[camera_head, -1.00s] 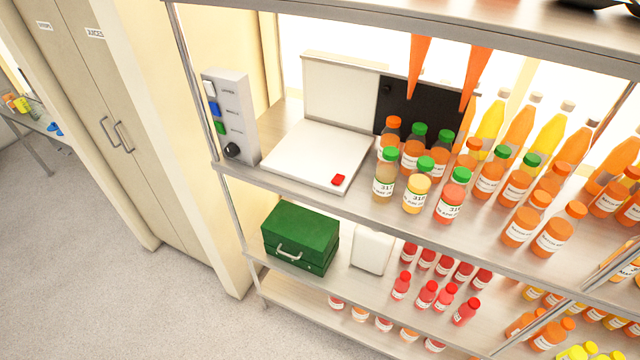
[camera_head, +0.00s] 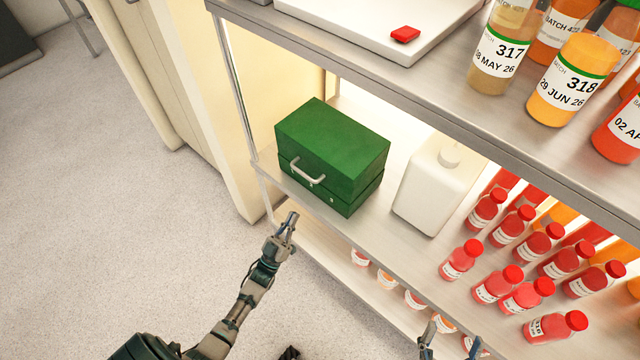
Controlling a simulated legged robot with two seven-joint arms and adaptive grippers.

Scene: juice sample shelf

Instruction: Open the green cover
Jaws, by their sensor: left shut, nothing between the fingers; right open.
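A green box (camera_head: 332,153) stands on the middle shelf at the left. Its green cover (camera_head: 335,138) is down, with a seam below it and a pale handle (camera_head: 307,173) on the front. My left gripper (camera_head: 291,222) is shut and empty, in front of and below the box's handle, apart from it. My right gripper (camera_head: 450,343) is at the bottom edge of the view, open and empty, in front of the lower shelf; only its fingers show.
A white jug (camera_head: 431,184) stands right of the box. Several red bottles (camera_head: 527,294) fill the shelf further right. The upper shelf holds a white panel with a red button (camera_head: 405,34) and juice bottles (camera_head: 502,45). A shelf post (camera_head: 238,90) stands left of the box.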

